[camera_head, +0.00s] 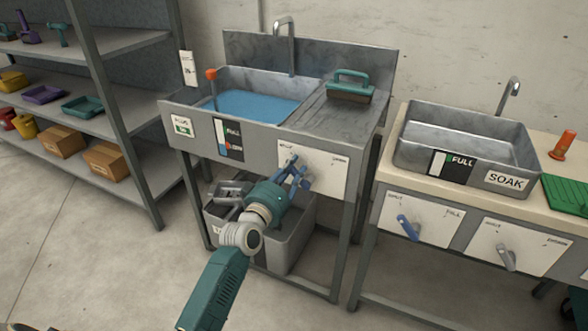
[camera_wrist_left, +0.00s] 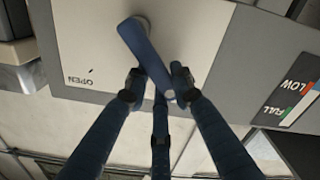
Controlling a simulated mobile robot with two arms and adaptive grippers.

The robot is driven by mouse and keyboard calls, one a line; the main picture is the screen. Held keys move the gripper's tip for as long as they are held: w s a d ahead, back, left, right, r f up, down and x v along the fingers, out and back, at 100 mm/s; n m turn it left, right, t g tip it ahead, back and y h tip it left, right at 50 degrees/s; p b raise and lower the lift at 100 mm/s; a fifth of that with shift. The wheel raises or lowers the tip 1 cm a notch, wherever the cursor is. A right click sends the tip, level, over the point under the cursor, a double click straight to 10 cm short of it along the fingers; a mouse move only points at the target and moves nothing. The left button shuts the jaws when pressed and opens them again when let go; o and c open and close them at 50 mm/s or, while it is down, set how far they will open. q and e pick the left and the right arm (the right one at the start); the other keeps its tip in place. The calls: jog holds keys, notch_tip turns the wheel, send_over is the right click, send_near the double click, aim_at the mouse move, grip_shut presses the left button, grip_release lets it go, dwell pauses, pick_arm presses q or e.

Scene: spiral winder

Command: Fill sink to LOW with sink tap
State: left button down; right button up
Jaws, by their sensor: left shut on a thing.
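The metal sink (camera_head: 262,80) on the left stand holds blue water (camera_head: 250,104). A gauge plate (camera_head: 229,140) on its front is marked FULL and LOW; it also shows in the left wrist view (camera_wrist_left: 293,95). The blue sink tap lever (camera_wrist_left: 146,48) is on a white panel (camera_head: 325,171), with OPEN marked on the panel's right side in the head view. My left gripper (camera_head: 300,175) is shut on the lever near its free end; the fingers (camera_wrist_left: 160,85) sit around it. In the head view the gripper hides much of the lever. My right gripper is not in view.
An orange-tipped rod (camera_head: 211,80) stands at the sink's left. A teal-handled brush (camera_head: 350,88) rests on the drainboard. A grey bin (camera_head: 293,238) is under the sink. A second basin (camera_head: 465,145) marked SOAK, with two levers below, stands to the right. Shelves are left.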

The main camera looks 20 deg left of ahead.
pick_arm(q)
jog(key=shift+f, duration=0.15)
jog(key=c, duration=1.4)
grip_release()
jog(key=shift+a, duration=0.1)
jog(key=shift+c, duration=0.2)
jog(key=s, duration=1.2)
jog(key=shift+a, duration=0.2)
